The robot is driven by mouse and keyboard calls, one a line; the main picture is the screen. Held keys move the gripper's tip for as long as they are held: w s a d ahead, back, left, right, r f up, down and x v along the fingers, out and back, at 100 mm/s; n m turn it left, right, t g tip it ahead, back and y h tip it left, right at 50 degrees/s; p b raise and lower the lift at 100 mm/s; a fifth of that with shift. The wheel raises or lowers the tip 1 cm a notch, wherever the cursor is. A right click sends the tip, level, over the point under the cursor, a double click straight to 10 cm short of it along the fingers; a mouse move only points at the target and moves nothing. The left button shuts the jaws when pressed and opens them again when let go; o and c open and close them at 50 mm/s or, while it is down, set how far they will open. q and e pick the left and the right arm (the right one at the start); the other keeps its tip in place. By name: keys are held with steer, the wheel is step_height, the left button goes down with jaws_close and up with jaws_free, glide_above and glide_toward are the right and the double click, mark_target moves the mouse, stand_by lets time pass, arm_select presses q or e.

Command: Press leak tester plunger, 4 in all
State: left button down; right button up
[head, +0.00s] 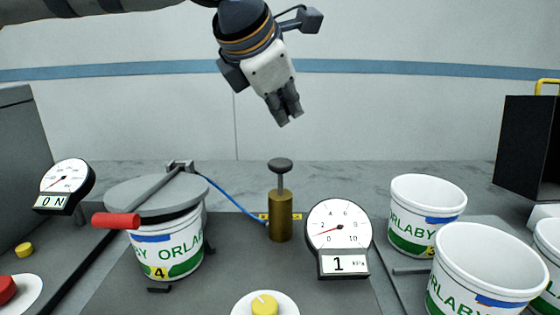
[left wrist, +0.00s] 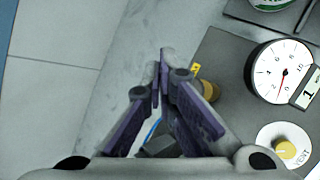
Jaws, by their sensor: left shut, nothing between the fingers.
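The leak tester plunger (head: 280,165) is a dark round knob on a thin rod. It stands up from a brass cylinder (head: 281,217) in the middle of the tester. My left gripper (head: 289,121) is shut and empty, above the plunger and apart from it. In the left wrist view the fingers (left wrist: 163,55) mostly hide the plunger and brass cylinder. A gauge (head: 338,223) right of the cylinder reads 1 kPa. A white tub marked 4 (head: 168,250) stands under a grey lid (head: 157,198) with a red handle (head: 116,220). My right gripper is not in view.
A yellow vent knob (head: 264,305) sits at the front. A blue hose (head: 232,198) runs from the lid to the cylinder. Open white tubs (head: 428,190) stand at the right. A dial reading 0 N (head: 67,180) is at the left.

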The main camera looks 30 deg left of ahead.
mark_target(284, 163)
arm_select(q)
step_height(284, 163, down, 2)
steer(key=shift+w, duration=0.1)
steer(key=shift+f, duration=1.3)
stand_by(0.3)
steer(key=shift+f, duration=0.4)
steer(key=shift+f, duration=2.05)
stand_by(1.2)
steer(key=shift+r, duration=2.4)
steer(key=shift+r, duration=0.1)
